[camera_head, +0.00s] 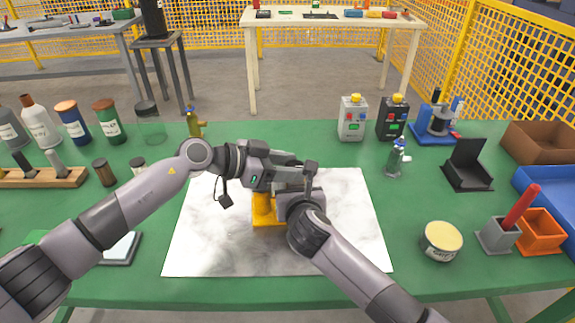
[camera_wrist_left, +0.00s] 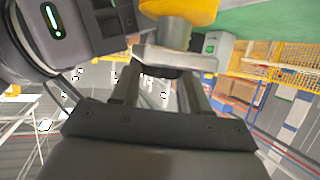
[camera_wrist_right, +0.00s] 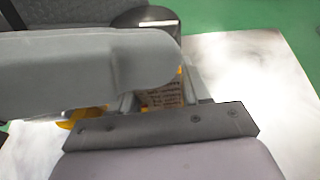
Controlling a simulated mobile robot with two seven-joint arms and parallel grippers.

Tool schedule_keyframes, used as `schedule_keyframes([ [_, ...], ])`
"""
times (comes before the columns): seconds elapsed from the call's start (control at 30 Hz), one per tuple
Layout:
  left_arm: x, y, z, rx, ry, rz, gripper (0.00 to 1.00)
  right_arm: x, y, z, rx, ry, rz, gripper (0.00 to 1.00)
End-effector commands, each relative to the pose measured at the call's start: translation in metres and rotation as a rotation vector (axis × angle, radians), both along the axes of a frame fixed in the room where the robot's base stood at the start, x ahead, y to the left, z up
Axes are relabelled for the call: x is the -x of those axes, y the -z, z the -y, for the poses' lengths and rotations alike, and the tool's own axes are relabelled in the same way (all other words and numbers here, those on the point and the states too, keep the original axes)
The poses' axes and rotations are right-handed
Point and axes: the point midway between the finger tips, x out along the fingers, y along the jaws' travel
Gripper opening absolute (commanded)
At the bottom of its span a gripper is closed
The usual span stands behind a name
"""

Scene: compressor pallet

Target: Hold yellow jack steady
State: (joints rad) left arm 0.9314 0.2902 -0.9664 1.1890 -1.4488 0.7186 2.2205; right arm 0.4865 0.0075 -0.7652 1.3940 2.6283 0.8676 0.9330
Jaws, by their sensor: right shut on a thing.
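The yellow jack (camera_head: 263,209) stands on the white marbled sheet (camera_head: 345,225) in the middle of the green table, partly hidden by my arms. My right gripper (camera_wrist_right: 158,98) is shut on the jack's body, and a printed label shows between its fingers. My left gripper (camera_head: 300,168) is above the jack. In the left wrist view its fingers (camera_wrist_left: 160,92) are apart, with the jack's grey metal top (camera_wrist_left: 175,58) and yellow body (camera_wrist_left: 182,10) just beyond. I cannot tell whether the left fingers touch the top.
A round tin (camera_head: 441,241), a grey holder (camera_head: 499,236) with a red-handled tool and an orange bin (camera_head: 540,231) stand at right. Bottles and jars (camera_head: 107,122) line the left. The sheet around the jack is clear.

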Motion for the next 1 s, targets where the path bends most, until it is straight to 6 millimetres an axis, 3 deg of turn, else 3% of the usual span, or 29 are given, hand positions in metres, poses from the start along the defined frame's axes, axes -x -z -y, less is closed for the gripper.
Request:
schedule_keyframes([
  [0.07, 0.0, -0.0002, -0.0002, 0.0, 0.0, 0.0, 0.15, -0.0003, -0.0007, 0.0001, 0.0, 0.0, 0.001, 0.0],
  [0.27, -0.0011, 0.0006, -0.0006, -0.004, 0.014, -0.003, 0.15, -0.0003, -0.0007, 0.0001, 0.0, 0.0, 0.001, 0.0],
  [1.0, -0.0087, 0.0034, -0.0017, -0.013, 0.32, -0.004, 0.15, 0.0002, -0.0011, -0.0009, 0.001, -0.003, 0.003, 0.0],
])
